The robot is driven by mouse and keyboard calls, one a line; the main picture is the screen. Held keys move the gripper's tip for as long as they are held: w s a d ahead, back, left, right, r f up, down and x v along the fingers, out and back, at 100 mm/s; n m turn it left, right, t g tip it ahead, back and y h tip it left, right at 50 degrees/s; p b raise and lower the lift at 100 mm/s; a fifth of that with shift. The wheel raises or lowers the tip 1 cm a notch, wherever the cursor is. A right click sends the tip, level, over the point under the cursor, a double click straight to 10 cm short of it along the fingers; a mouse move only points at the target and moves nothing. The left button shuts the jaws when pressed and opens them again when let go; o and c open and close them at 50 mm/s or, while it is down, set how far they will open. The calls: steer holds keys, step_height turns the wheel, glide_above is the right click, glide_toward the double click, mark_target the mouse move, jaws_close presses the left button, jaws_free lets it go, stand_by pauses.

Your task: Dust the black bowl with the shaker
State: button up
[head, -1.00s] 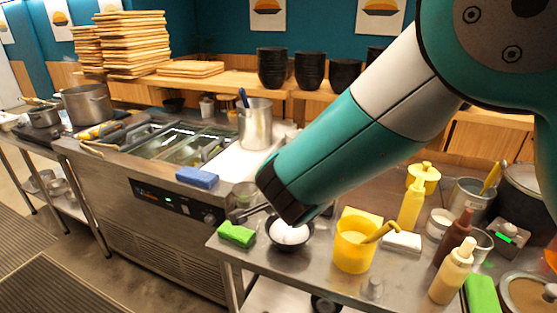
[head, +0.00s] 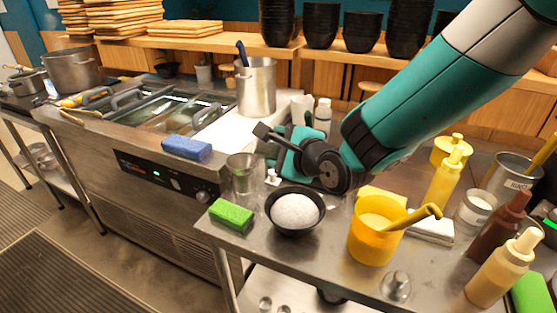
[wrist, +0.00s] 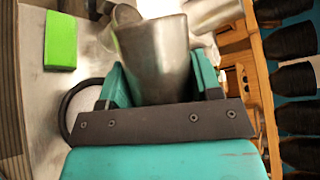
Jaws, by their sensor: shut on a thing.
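The black bowl (head: 274,222) stands upright on the steel table with a mound of white contents in it. My gripper (head: 272,145) is behind and slightly left of the bowl, above the table, pointing left. In the wrist view my gripper (wrist: 160,74) is shut on a grey metal shaker (wrist: 157,55), held between its teal fingers. In the head view the shaker is mostly hidden or hard to make out against my gripper. Part of a black rim, probably the bowl's, shows at the wrist view's left.
A clear-grey cup (head: 242,174) stands just left of my gripper. A green sponge (head: 231,214) lies left of the bowl. A yellow tub (head: 372,242) with a handle stands to its right, with several bottles beyond. A steel pot (head: 256,88) stands behind.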

steer(key=f+m+y+b, duration=0.1)
steer(key=b, duration=0.2)
steer(key=shift+d+f+t, duration=0.15)
steer(key=shift+f+t, duration=0.05)
steer(key=shift+t, duration=0.1)
steer(key=f+m+b, duration=0.1)
steer(key=b, duration=0.2)
steer(key=m+y+b, duration=0.1)
steer(key=b, duration=0.2)
steer(key=shift+d+f+t+y, duration=0.25)
steer(key=shift+f+t+y, duration=0.05)
steer(key=shift+f+t, duration=0.1)
steer(key=m+b, duration=0.1)
steer(key=b, duration=0.2)
steer(key=shift+d+f+m+t+y, duration=0.2)
steer(key=shift+m+t+y, duration=0.1)
steer(key=shift+m+y, duration=0.1)
steer(key=shift+r, duration=0.1)
steer(key=shift+c, duration=0.9)
